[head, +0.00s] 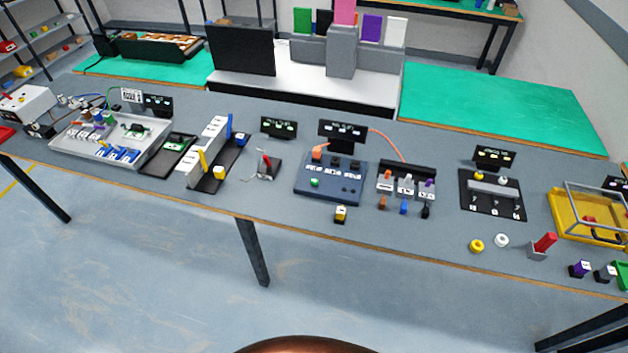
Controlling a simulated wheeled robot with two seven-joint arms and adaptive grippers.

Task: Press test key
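A dark blue panel (330,178) stands near the middle of the table. It has a row of white-labelled keys along its upper part, a green button (314,183) at lower left and small dark knobs at right. The labels are too small to read, so I cannot tell which key is the test key. A black display (342,131) with lit characters stands behind the panel. An orange plug (317,152) sits at the panel's upper left. A yellow-topped block (341,213) lies in front of the panel. Neither of my grippers is in view.
A connector block (407,182) with coloured plugs stands right of the panel. A small red-lever switch (265,166) stands left of it. A grey tray (75,150) is at far left, and a yellow frame box (572,218) at far right. The table's front strip is mostly clear.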

